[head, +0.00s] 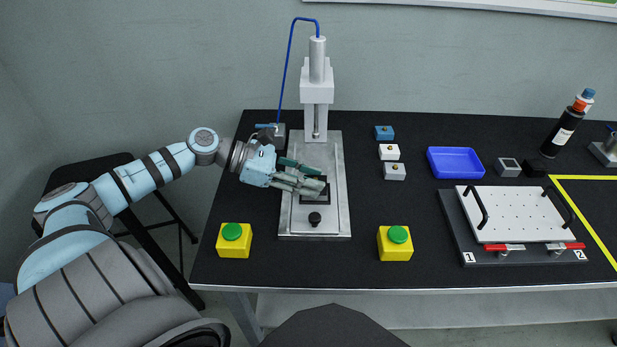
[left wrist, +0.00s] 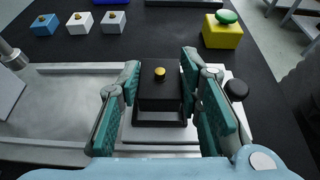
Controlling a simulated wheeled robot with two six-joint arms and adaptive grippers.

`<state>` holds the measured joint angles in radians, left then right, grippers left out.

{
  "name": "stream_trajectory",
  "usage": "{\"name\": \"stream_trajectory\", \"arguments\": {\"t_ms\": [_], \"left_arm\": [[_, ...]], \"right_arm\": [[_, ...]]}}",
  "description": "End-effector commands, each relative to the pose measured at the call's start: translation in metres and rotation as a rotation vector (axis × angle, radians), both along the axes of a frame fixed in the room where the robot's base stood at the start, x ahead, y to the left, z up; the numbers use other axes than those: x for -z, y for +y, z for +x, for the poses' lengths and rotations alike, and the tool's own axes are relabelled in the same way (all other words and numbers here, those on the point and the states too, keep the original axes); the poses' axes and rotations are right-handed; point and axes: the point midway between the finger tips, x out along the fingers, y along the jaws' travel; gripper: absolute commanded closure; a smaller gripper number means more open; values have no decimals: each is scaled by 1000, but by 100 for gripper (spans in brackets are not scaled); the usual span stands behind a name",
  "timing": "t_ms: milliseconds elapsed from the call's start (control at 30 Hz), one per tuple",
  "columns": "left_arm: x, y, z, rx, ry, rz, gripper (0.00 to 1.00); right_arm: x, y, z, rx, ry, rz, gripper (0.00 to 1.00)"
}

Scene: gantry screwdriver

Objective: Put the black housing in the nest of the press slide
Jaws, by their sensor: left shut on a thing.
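The black housing (left wrist: 160,88), a dark block with a brass knob on top, shows upright between my left fingers in the left wrist view. My left gripper (left wrist: 162,95) is shut on it; in the head view the gripper (head: 318,180) reaches over the press slide from the left. The light press slide (head: 331,222) has a black knob (head: 315,218) at its front. The dark nest (left wrist: 160,118) shows just below the housing; I cannot tell whether the housing touches it or is fully seated. In the head view the fingers mostly hide the housing. My right gripper is not in view.
The press column (head: 317,90) stands behind the slide. Yellow boxes with green buttons (head: 234,240) (head: 395,243) flank the front. Blue (head: 384,132) and white (head: 389,152) (head: 395,172) blocks stand right of the press. A blue tray (head: 455,162) and white perforated plate (head: 515,213) lie farther right.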

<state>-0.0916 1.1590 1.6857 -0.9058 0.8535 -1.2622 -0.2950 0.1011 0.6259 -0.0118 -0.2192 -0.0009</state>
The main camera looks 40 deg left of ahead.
Motion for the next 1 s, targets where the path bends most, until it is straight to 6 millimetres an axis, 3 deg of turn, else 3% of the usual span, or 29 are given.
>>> {"name": "stream_trajectory", "arguments": {"t_ms": [400,433,533,867,1000], "left_arm": [[11,0,0,0,0,-1,96],[11,0,0,0,1,-1,64],[11,0,0,0,1,-1,48],[9,0,0,0,1,-1,47],[-7,0,0,0,0,0,47]], "right_arm": [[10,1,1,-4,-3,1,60],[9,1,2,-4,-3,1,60],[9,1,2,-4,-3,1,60],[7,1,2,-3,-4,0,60],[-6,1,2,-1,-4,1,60]]}}
